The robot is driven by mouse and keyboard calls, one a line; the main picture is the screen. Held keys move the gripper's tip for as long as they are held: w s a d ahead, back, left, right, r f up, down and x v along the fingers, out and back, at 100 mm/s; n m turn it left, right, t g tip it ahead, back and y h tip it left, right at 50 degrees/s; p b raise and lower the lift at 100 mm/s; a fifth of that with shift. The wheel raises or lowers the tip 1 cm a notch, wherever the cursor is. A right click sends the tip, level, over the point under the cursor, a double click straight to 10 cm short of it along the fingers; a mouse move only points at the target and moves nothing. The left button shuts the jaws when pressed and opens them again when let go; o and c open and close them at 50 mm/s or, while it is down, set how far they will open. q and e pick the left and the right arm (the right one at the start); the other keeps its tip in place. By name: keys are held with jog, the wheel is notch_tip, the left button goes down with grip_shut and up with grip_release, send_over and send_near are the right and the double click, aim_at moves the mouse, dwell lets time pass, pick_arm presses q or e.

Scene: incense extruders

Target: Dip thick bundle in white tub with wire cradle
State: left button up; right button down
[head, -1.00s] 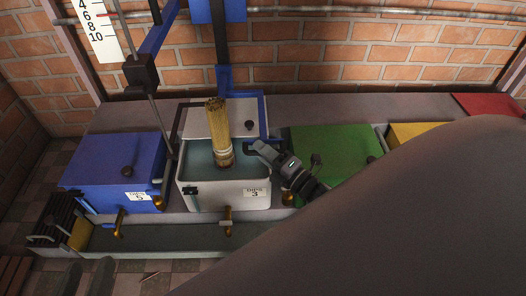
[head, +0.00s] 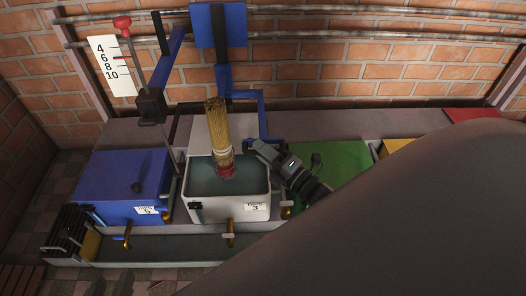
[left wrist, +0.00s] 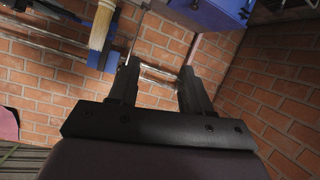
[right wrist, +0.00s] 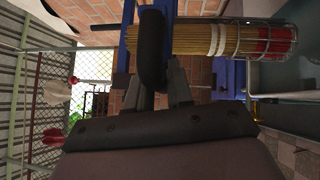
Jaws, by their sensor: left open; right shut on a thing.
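The thick bundle (head: 219,128) of tan sticks with a pale band and red lower end stands upright over the white tub (head: 255,208) labelled 3. In the right wrist view its red end (right wrist: 265,40) sits inside the wire cradle (right wrist: 292,40). The red end is at or just above the grey-blue liquid (head: 205,178); I cannot tell whether it touches. My right gripper (head: 262,154), right of the bundle, is shut on a black handle (right wrist: 152,48) beside the blue frame. My left gripper (head: 110,287) is open and empty at the lower left; its fingers also show in the left wrist view (left wrist: 160,88).
A blue lidded tub (head: 120,185) stands left of the white tub and a green lid (head: 330,165) right of it. Yellow (head: 398,145) and red (head: 475,115) lids are further right. A numbered scale (head: 110,65) hangs at left. Brass taps (head: 230,235) line the front.

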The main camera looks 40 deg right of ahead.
notch_tip(320, 180, up, 4)
jog(key=shift+f+p, duration=0.1)
jog(key=shift+p, duration=1.15)
pick_arm(q)
jog(key=shift+s+a+r+m+y+p, duration=0.25)
jog(key=shift+a+y, duration=0.2)
jog(key=shift+a, duration=0.3)
jog(key=shift+s+a+r+m+y+p, duration=0.15)
jog(key=shift+s+a+r+y+p, duration=0.2)
jog(key=shift+a, duration=0.4)
pick_arm(e)
jog(key=shift+r, duration=0.55)
jog(key=c, duration=1.1)
grip_release()
jog(key=shift+f, duration=0.1)
pick_arm(q)
jog(key=shift+s+a+f+p, duration=0.25)
jog(key=shift+a+f+p, duration=0.05)
jog(key=shift+f+p, duration=0.15)
pick_arm(e)
jog(key=v, duration=0.7)
